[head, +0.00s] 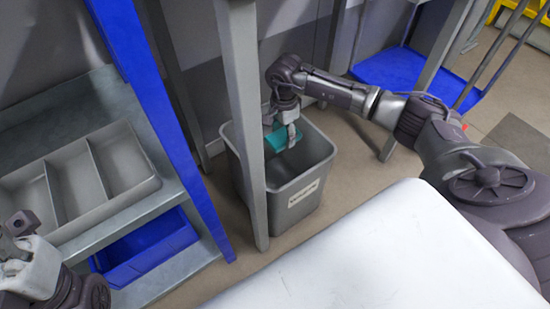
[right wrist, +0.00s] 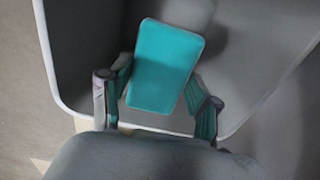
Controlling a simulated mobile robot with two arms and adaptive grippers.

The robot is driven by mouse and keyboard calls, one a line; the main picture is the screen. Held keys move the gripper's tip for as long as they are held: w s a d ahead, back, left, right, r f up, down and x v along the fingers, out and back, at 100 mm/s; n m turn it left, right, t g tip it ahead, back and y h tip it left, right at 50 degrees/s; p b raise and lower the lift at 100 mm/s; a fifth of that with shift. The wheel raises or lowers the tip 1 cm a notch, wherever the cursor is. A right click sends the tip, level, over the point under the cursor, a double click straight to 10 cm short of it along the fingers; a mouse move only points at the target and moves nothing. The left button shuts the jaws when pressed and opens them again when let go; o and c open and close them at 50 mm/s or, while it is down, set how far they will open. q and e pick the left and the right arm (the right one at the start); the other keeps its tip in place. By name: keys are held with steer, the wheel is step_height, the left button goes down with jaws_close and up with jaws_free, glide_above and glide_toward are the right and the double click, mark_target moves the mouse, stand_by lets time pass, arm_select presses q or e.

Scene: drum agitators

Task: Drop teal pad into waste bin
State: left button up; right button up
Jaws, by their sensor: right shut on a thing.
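The teal pad (head: 280,138) is a flat rounded rectangle. It also shows in the right wrist view (right wrist: 166,66), between the two fingers of my right gripper (right wrist: 157,98). In the head view my right gripper (head: 288,122) is shut on the pad and holds it over the opening of the grey waste bin (head: 310,190). The bin has a label on its front, and its rim and inside show around the pad in the right wrist view (right wrist: 66,103). My left gripper (head: 20,240) is at the lower left edge, partly cut off, and its fingers are not clear.
A grey divided tray (head: 82,180) sits on a metal shelf at left, with a blue bin (head: 150,250) below. A grey post (head: 243,120) stands in front of the waste bin's left side. A white surface (head: 390,260) fills the lower right.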

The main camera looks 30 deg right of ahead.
steer(key=o, duration=1.1)
steer(key=shift+r, duration=0.1)
step_height(320, 180, up, 12)
stand_by(0.4)
